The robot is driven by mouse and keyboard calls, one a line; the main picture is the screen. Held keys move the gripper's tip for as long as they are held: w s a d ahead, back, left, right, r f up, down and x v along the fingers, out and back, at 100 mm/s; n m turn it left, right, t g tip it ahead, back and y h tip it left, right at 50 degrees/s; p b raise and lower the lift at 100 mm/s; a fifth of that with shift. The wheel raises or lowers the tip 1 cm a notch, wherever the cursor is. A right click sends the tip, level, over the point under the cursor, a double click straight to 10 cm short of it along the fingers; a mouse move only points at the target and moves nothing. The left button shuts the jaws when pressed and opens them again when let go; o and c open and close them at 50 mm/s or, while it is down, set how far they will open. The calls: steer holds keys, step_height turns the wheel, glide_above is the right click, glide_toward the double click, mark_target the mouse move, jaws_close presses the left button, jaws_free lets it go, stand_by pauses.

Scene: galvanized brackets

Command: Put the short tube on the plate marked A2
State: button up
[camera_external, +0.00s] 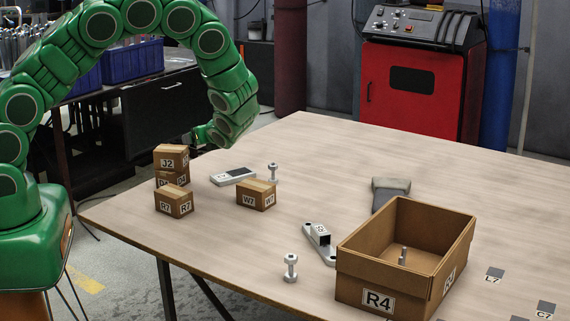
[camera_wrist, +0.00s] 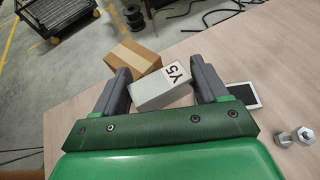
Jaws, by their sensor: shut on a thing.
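My gripper (camera_wrist: 160,75) is shut on a light grey box-shaped piece marked Y5 (camera_wrist: 160,90), with one dark finger on each side of it. I cannot tell from this angle whether it is hollow. In the external view my gripper (camera_external: 203,137) is at the table's far left, behind the box stack, and the held piece is hidden. A short square tube (camera_external: 322,235) with a dark open end rests on a grey bracket (camera_external: 326,251) left of the R4 box. I cannot read an A2 mark; small dark plates marked L7 (camera_external: 495,273) and C7 (camera_external: 545,309) lie at the right.
Small cartons stand at the left: J2 (camera_external: 171,157) on top of a stack, R7 (camera_external: 174,202) and W7 (camera_external: 256,195). A flat grey piece (camera_external: 233,177) and bolts (camera_external: 272,173) (camera_external: 290,268) are nearby. The open R4 box (camera_external: 378,294) stands front right.

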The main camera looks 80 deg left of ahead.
steer(key=w+a+f, duration=0.4)
steer(key=w+a, duration=0.1)
steer(key=w, duration=0.1)
glide_above(233, 173)
steer(key=shift+d+f, duration=0.1)
steer(key=shift+f, duration=4.1)
steer(key=o, duration=1.1)
steer(key=shift+f, duration=0.1)
steer(key=shift+c, duration=0.2)
